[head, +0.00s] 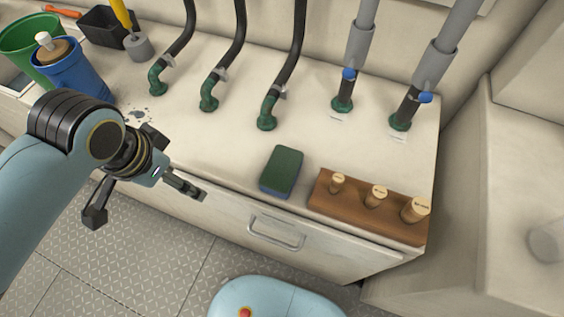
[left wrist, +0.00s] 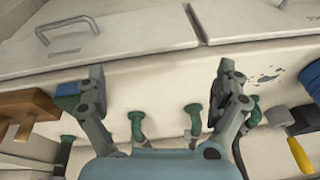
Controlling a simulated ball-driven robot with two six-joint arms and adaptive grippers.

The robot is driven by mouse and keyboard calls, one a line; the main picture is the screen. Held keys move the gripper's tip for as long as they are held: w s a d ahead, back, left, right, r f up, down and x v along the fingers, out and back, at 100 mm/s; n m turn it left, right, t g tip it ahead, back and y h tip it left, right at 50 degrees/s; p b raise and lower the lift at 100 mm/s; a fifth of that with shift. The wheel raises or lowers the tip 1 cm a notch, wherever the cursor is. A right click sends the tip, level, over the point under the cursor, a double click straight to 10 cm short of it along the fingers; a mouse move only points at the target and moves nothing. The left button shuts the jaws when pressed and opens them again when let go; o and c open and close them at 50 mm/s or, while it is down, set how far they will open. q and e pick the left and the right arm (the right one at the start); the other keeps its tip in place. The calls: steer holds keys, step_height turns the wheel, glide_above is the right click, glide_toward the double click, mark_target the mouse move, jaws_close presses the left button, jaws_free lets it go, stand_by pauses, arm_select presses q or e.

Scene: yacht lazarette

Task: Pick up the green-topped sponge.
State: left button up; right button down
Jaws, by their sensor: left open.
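The green-topped sponge (head: 282,170) lies flat on the pale counter near its front edge, with a blue lower layer showing. In the left wrist view the sponge (left wrist: 67,90) shows at the left, partly hidden behind one finger. My left gripper (head: 149,204) is open and empty, with its fingers spread wide. It is to the left of the sponge, near the counter's front edge, and apart from it. In the left wrist view the open left gripper (left wrist: 163,75) has only counter between its fingers. My right gripper is not in view.
A wooden rack with plugs (head: 365,206) stands just right of the sponge. Several hoses on green fittings (head: 267,121) rise behind it. A blue bucket (head: 75,76) and dark tray (head: 100,27) are at the left. A drawer handle (head: 276,233) is below. Counter left of the sponge is clear.

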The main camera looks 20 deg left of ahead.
arm_select(q)
steer(key=w+d+r+m+h, duration=0.1)
steer(key=w+d+r+m, duration=0.2)
steer(key=d+r+m, duration=0.15)
steer(key=m+g+h+p, duration=0.1)
steer(key=m+g+h, duration=0.25)
steer(key=m, duration=0.75)
glide_toward(281, 167)
steer(key=shift+m+t+h, duration=0.25)
steer(key=x, duration=0.5)
steer(key=shift+s, duration=0.25)
steer(key=shift+a+b+x, duration=0.2)
steer(key=shift+b+x, duration=0.15)
steer(key=shift+x, duration=2.4)
steer(key=shift+f, duration=0.1)
steer(key=c, duration=0.4)
